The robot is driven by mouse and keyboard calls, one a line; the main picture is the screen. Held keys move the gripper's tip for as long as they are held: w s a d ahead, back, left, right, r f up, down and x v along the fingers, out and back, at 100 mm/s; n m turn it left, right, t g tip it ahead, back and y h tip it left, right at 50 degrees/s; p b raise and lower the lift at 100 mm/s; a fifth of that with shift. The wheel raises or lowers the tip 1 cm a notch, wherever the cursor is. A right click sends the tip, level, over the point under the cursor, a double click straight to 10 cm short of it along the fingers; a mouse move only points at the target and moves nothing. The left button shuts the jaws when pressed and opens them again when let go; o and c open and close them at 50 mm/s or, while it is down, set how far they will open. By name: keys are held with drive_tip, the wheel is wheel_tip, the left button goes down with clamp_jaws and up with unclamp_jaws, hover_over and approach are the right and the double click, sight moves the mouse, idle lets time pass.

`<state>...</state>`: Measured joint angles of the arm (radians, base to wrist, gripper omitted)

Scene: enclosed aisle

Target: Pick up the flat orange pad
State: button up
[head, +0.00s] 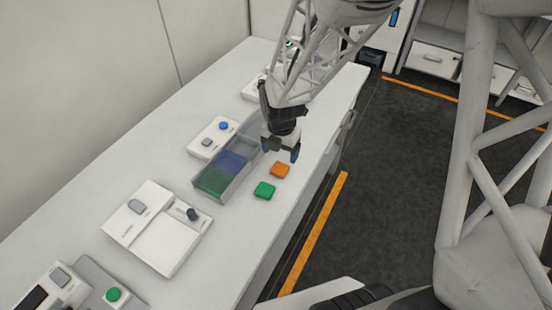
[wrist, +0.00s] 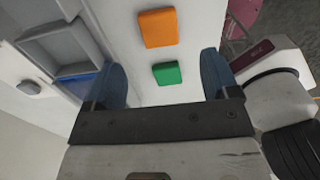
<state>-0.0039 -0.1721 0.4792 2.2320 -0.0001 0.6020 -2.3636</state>
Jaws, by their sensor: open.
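The flat orange pad (head: 280,170) lies on the white counter, near its right edge and to the right of the grey tray. In the wrist view the orange pad (wrist: 157,28) lies beyond the fingertips, between their lines. A flat green pad (head: 264,190) lies close by, apart from the orange one; it also shows in the wrist view (wrist: 167,73). My gripper (head: 281,151) is open and empty, above the counter close to the orange pad. In the wrist view its two blue fingers (wrist: 162,80) stand wide apart, with the green pad showing between them.
The grey tray (head: 240,180) has compartments with blue and green floors. White devices with buttons, including one with a blue button (head: 213,138) and a larger panel (head: 157,228), stand along the counter (head: 250,235). The counter's right edge drops to a dark floor (head: 385,180).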

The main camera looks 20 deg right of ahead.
sight(280, 168)
drive_tip(key=shift+f, duration=1.1)
drive_tip(key=shift+f, duration=2.6)
drive_tip(key=shift+c, duration=0.5)
drive_tip(key=c, duration=0.9)
drive_tip(key=shift+r, duration=0.2)
